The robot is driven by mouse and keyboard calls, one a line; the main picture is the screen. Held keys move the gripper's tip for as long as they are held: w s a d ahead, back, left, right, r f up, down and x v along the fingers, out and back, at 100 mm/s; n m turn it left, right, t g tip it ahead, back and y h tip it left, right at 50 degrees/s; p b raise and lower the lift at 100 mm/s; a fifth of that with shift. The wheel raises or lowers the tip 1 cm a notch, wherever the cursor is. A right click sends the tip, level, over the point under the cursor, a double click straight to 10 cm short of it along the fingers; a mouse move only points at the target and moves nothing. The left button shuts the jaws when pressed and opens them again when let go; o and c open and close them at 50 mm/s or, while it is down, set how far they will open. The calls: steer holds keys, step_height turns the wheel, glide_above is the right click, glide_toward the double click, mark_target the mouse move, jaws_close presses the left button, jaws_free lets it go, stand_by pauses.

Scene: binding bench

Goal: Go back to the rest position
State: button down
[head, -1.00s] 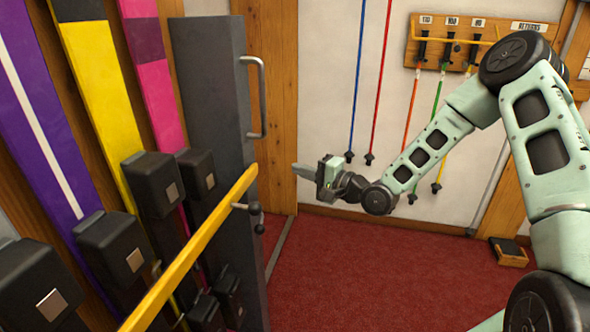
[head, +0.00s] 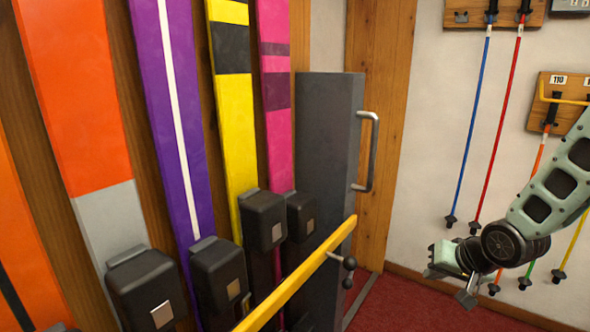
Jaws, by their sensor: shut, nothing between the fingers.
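My gripper (head: 466,298) is at the right in the head view, at the end of my pale green arm. It is shut and holds nothing. It hangs in the air in front of the white wall, to the right of the grey door with its handle. Its fingers appear to point downward. Much of my arm is outside the picture on the right.
A grey door (head: 328,150) with a metal handle (head: 370,150) stands open at the centre. A yellow bar (head: 300,275) crosses in front of it. Several skis, including a purple one (head: 170,110), stand at the left. Poles (head: 497,130) hang at the right. Red carpet (head: 400,308) shows below.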

steer(key=s+d+r+n+g+h, duration=0.1)
steer(key=s+r+n+g, duration=0.15)
steer(key=s, duration=0.55)
steer(key=s+d+r+n+g+h, duration=0.15)
steer(key=s+r, duration=0.25)
steer(key=s, duration=0.4)
steer(key=s+a+r+n+g+p, duration=0.1)
steer(key=s+a+r+n, duration=0.1)
steer(key=s+a, duration=0.4)
steer(key=s+a+r+n+g+p, duration=0.2)
steer(key=s+a, duration=0.4)
steer(key=a, duration=0.6)
steer(key=r+n, duration=0.1)
steer(key=n, duration=0.1)
steer(key=shift+s+a+n+y, duration=0.25)
steer(key=shift+a+n+y, duration=0.05)
steer(key=shift+a+y, duration=0.05)
steer(key=shift+r, duration=0.1)
